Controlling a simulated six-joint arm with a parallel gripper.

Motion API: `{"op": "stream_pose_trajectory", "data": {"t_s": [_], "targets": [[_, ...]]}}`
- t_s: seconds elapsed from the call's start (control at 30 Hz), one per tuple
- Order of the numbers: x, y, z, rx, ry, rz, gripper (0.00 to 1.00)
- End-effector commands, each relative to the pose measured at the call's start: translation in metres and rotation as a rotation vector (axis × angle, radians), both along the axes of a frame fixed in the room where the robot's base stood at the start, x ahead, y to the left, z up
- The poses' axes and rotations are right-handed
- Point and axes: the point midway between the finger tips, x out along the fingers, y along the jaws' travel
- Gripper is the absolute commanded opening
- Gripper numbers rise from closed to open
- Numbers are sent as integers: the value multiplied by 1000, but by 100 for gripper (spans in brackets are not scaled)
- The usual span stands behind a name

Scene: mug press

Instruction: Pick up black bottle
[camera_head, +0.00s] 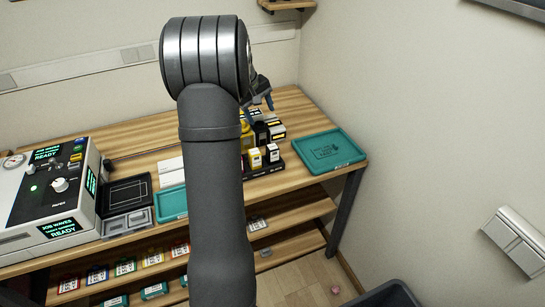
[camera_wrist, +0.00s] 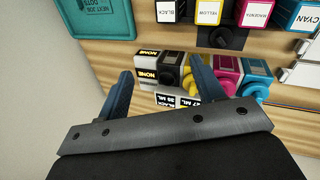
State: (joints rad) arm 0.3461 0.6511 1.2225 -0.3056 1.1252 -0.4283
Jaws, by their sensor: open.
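In the wrist view a dark bottle (camera_wrist: 171,72) with a black cap and pale label stands between my fingers, beside a black box labelled "NONE" (camera_wrist: 147,68). Whether the gap between them is clear I cannot tell. A separate container labelled "BLACK" (camera_wrist: 168,14) stands in the row above. My gripper (camera_wrist: 161,70) is open, its blue fingers on either side of the dark bottle, with nothing visibly gripped. In the head view my gripper (camera_head: 265,103) shows above the back of the bottle group, partly hidden by my arm; the dark bottle (camera_head: 262,132) shows below it.
Yellow (camera_wrist: 188,78), magenta (camera_wrist: 226,72) and cyan (camera_wrist: 256,80) bottles stand close beside my right finger. A teal tray (camera_head: 330,150) lies right of the group. A press machine (camera_head: 45,190) stands at the left. Walls close in the right and back.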

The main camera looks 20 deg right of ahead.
Motion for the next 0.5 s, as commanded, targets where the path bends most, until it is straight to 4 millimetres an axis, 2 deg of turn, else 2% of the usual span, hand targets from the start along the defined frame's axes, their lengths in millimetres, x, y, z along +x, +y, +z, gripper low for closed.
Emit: {"op": "stream_pose_trajectory", "data": {"t_s": [0.5], "targets": [[-31, 6, 5, -6, 341, 986, 62]]}}
